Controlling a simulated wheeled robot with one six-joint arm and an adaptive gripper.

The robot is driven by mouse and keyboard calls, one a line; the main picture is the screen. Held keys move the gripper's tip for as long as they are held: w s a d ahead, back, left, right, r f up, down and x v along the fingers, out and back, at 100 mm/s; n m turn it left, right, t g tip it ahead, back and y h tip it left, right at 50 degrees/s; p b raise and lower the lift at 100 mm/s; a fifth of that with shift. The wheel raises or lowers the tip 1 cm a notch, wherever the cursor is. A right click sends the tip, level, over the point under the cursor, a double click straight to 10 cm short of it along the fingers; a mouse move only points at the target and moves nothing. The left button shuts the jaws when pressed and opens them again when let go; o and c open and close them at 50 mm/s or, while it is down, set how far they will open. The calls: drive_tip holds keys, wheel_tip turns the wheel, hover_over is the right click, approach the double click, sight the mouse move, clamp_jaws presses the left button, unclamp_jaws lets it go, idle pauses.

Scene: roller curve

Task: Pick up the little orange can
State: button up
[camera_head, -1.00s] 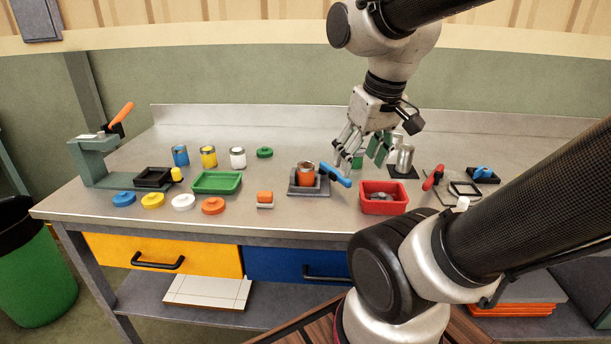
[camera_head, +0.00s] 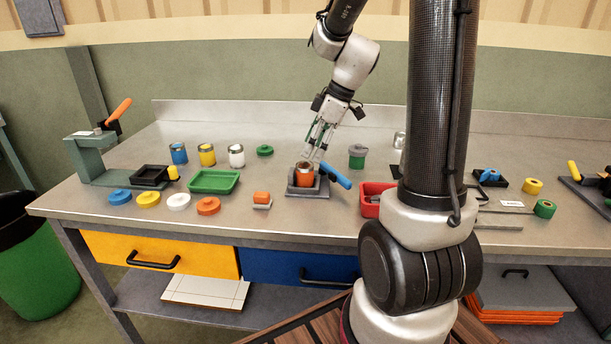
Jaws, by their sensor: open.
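The little orange can (camera_head: 304,178) stands upright in a grey holder (camera_head: 301,191) with a blue handle (camera_head: 336,177) on its right side. Its upper rim looks metallic, and the top is partly overlapped by my fingers in this view. My gripper (camera_head: 314,153) points down with its fingers apart and empty. The fingertips are just above and slightly right of the can's top; I cannot tell whether they touch it.
Blue, yellow and white cans (camera_head: 207,155) stand at the back left. A green tray (camera_head: 214,182), several coloured lids (camera_head: 148,199) and an orange block (camera_head: 261,198) lie left of the holder. A red tray (camera_head: 371,203) is on its right, partly hidden by my arm.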

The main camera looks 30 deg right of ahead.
sight(305, 164)
drive_tip(key=x, duration=0.7)
drive_tip(key=shift+w+d+f, duration=0.15)
drive_tip(key=shift+f, duration=0.05)
drive_tip(key=c, duration=1.2)
